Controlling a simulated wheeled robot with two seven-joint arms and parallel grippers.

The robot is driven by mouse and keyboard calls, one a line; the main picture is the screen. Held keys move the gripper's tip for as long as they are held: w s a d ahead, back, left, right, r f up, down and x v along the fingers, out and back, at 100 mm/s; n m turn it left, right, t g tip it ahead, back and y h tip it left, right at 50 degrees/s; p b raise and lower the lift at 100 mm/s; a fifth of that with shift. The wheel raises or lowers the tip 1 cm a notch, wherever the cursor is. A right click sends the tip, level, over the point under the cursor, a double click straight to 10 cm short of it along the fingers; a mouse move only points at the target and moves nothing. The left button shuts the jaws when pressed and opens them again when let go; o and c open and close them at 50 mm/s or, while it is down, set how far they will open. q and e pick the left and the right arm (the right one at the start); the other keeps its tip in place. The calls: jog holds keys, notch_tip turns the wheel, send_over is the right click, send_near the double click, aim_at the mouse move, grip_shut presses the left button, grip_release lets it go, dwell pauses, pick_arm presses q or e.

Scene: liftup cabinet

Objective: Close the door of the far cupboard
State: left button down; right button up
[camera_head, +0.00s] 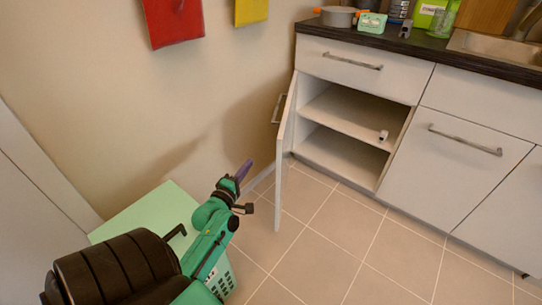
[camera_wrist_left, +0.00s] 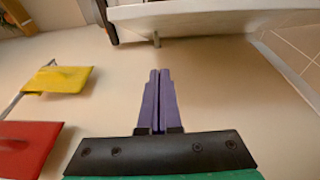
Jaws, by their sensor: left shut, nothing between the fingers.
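The far cupboard (camera_head: 345,118) is white and stands at the wall, with its shelf and inside showing. Its door (camera_head: 285,160) is wide open on the left side and is seen nearly edge-on, with a metal handle (camera_head: 279,108) facing the wall. My left gripper (camera_head: 245,168) is shut and empty, left of the door and apart from it, near the wall. In the left wrist view the purple fingers (camera_wrist_left: 158,98) are together, and the white door (camera_wrist_left: 215,18) crosses the top of the picture beyond them. My right gripper is in neither view.
A closed drawer (camera_head: 345,65) is above the open cupboard, and a closed white cabinet front (camera_head: 455,155) is to its right. A pale green box (camera_head: 150,210) stands beside my left arm. The tiled floor (camera_head: 340,245) in front is clear.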

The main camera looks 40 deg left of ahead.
pick_arm(q)
jog(key=w+d+b, duration=0.1)
jog(key=w, duration=0.9)
jog(key=shift+w, duration=0.4)
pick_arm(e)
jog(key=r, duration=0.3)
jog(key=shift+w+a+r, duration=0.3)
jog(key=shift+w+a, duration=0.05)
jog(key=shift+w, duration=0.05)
pick_arm(q)
jog(key=shift+d, duration=0.1)
